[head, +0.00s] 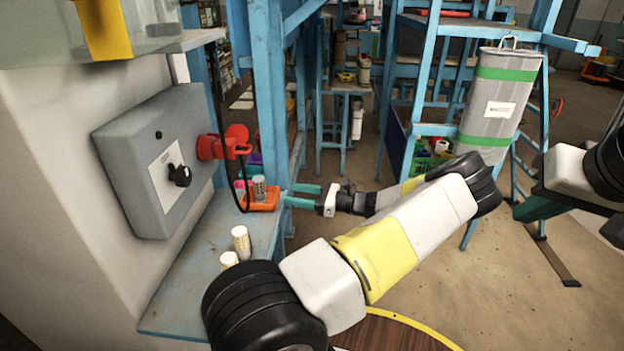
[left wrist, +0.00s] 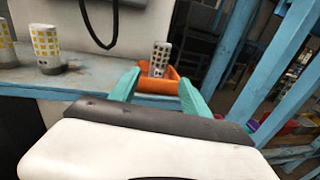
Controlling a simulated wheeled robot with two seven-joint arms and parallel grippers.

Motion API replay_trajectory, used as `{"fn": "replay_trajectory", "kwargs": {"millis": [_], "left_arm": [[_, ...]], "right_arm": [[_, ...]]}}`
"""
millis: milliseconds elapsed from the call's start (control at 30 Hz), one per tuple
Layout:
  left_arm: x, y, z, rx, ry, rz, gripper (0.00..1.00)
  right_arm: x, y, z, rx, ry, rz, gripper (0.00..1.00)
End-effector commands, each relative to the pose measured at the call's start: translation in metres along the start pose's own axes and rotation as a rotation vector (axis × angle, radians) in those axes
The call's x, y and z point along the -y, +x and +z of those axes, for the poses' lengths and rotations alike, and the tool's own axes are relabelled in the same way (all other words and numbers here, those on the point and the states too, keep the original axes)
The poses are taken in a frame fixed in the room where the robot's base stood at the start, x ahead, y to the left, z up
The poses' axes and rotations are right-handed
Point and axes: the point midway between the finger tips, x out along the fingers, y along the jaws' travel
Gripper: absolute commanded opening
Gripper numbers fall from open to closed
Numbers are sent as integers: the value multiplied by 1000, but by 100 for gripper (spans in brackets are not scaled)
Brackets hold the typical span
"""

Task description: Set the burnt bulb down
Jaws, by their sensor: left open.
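A grey, dark-patterned bulb (head: 259,188), apparently the burnt one, stands upright in a small orange tray (head: 262,205) on the blue shelf. In the left wrist view the bulb (left wrist: 160,58) stands in the tray (left wrist: 173,88) just beyond my fingertips. My left gripper (head: 291,195) is open, its teal fingers pointing at the tray from the right; they also show in the left wrist view (left wrist: 159,77). Nothing is between them. The bulb's base is partly hidden by the tray wall. My right gripper (head: 532,208) is at the right edge, mostly hidden, with teal finger parts showing.
Two white bulbs with yellow patterns (head: 240,241) (head: 229,259) stand on the blue shelf (head: 190,290) nearer me. A grey switch box (head: 140,150) with a red plug (head: 222,146) and hanging black cable is on the wall. A blue post (head: 270,90) rises behind the tray.

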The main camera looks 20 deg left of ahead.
Motion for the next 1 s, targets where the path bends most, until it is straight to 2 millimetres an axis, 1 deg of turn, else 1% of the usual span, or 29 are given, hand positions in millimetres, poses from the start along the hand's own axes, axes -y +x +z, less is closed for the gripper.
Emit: {"fn": "replay_trajectory", "kwargs": {"millis": [133, 233, 333, 467, 567, 600, 667, 767, 800, 867, 900, 967, 1000], "left_arm": [[13, 2, 6, -69, 99, -52, 55], [31, 4, 11, -159, 243, -146, 55], [52, 0, 16, -251, 411, -286, 55], [76, -14, 26, -336, 618, -506, 55], [90, -31, 37, -369, 762, -700, 55], [94, -40, 43, -371, 816, -784, 55], [99, -54, 54, -364, 893, -911, 55], [103, -80, 76, -315, 1009, -1130, 55], [103, -91, 86, -283, 1052, -1221, 55], [100, -108, 103, -219, 1113, -1354, 55], [97, -119, 116, -166, 1150, -1441, 55], [89, -136, 135, -72, 1203, -1567, 55], [82, -146, 148, 3, 1238, -1647, 55]], "right_arm": [[0, 0, 0, 0, 0, 0, 0], [0, 0, 0, 0, 0, 0, 0], [0, 0, 0, 0, 0, 0, 0], [0, 0, 0, 0, 0, 0, 0], [0, 0, 0, 0, 0, 0, 0], [0, 0, 0, 0, 0, 0, 0], [0, 0, 0, 0, 0, 0, 0], [0, 0, 0, 0, 0, 0, 0], [0, 0, 0, 0, 0, 0, 0], [0, 0, 0, 0, 0, 0, 0], [0, 0, 0, 0, 0, 0, 0], [0, 0, 0, 0, 0, 0, 0], [0, 0, 0, 0, 0, 0, 0]]}}
